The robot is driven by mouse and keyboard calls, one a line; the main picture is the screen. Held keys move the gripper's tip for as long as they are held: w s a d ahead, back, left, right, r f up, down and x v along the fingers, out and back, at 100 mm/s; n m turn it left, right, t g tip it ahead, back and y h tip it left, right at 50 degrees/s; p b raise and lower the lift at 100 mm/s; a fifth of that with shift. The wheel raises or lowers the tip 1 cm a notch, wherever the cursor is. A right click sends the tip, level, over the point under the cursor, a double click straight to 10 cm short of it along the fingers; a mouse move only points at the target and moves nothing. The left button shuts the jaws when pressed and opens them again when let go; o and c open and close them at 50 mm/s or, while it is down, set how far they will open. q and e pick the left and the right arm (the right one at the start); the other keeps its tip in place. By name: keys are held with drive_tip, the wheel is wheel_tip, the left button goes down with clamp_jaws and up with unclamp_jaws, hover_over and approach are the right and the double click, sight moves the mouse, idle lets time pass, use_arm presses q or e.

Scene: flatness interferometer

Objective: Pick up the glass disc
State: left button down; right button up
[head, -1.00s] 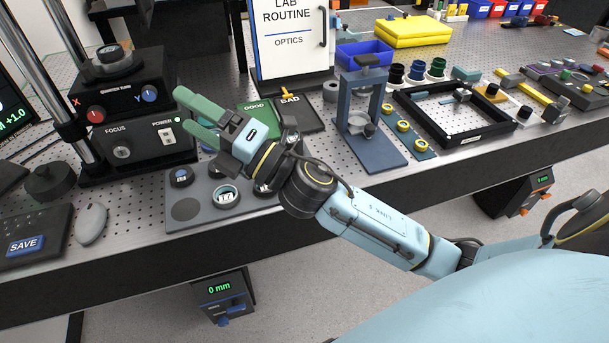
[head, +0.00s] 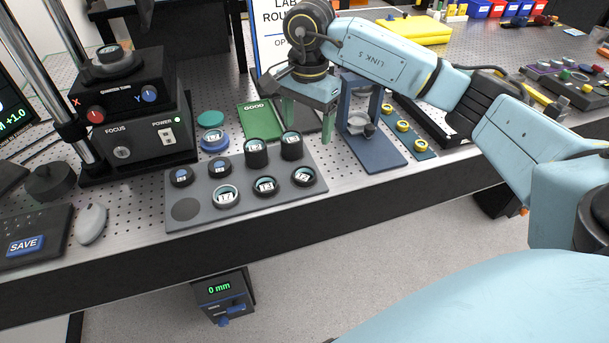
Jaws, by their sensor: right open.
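A flat teal disc (head: 210,118), which looks like the glass disc, lies on the perforated bench. It is behind a blue ringed piece (head: 214,139) and right of the black control box. My right gripper (head: 307,124) is open and empty, its green fingers pointing down. In the picture it is well to the right of the teal disc, between the green GOOD mat (head: 258,121) and the blue stand (head: 378,150). It covers much of the dark mat beside the GOOD mat. My left gripper is not in view.
A grey tray (head: 245,205) at the bench's front holds several dark-ringed, labelled pieces, two of them taller. The black control box (head: 130,140) stands at left, with a mouse (head: 91,223) near it. A black frame (head: 440,126) is at right, partly behind my arm.

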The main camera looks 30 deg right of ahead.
hover_over(304, 173)
drive_tip(key=f, duration=0.4)
drive_tip(key=d+f, duration=0.1)
drive_tip(key=f, duration=0.2)
drive_tip(key=shift+s, duration=0.15)
drive_tip(key=shift+a+f+p, duration=0.1)
drive_tip(key=shift+a+f, duration=0.05)
drive_tip(key=shift+f, duration=0.9)
drive_tip(key=shift+a+f+p, duration=0.15)
drive_tip(key=shift+a+f, duration=0.05)
drive_tip(key=shift+f, duration=0.8)
drive_tip(key=shift+a+f+p, duration=0.1)
drive_tip(key=shift+a+f, duration=0.05)
drive_tip(key=shift+f, duration=0.9)
drive_tip(key=c, duration=1.1)
drive_tip(key=shift+o, duration=0.2)
drive_tip(key=shift+r, duration=0.1)
